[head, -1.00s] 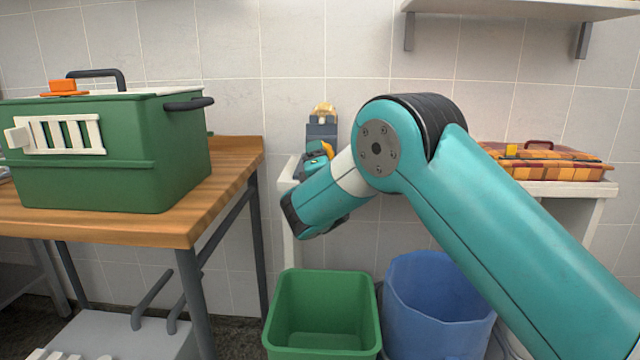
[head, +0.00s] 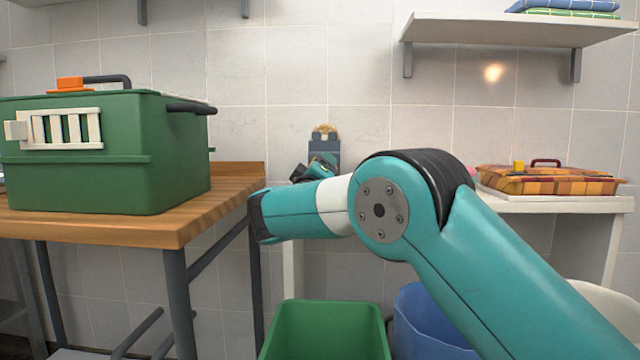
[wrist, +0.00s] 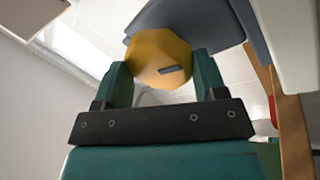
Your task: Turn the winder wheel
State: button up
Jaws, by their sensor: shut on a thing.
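The winder wheel is a yellow, many-sided disc (wrist: 158,52) with a small grey mark on its face, in the wrist view. My gripper (wrist: 161,74) has one teal finger on each side of the wheel and is shut on it. A grey-blue body (wrist: 200,28) lies behind the wheel. In the head view, a grey-blue upright unit (head: 324,146) with a tan top stands against the tiled wall. My gripper (head: 317,168) is at its lower front, partly hidden by my arm. The wheel itself cannot be made out in the head view.
A green kennel box (head: 85,165) stands on the wooden table (head: 215,205) at left. A green bin (head: 325,330) and a blue bin (head: 420,320) stand below my arm. A plaid case (head: 545,181) lies on a white stand at right, under a wall shelf (head: 515,29).

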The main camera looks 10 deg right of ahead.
jog(key=m+g, duration=0.1)
jog(key=m, duration=0.1)
jog(key=m+h+b, duration=0.1)
jog(key=m, duration=0.2)
jog(key=shift+r+g, duration=0.1)
jog(key=shift+g, duration=0.3)
jog(key=shift+m, duration=0.3)
jog(key=o, duration=0.9)
jog(key=b+v, duration=1.2)
jog(key=v, duration=0.5)
jog(key=shift+a, duration=0.15)
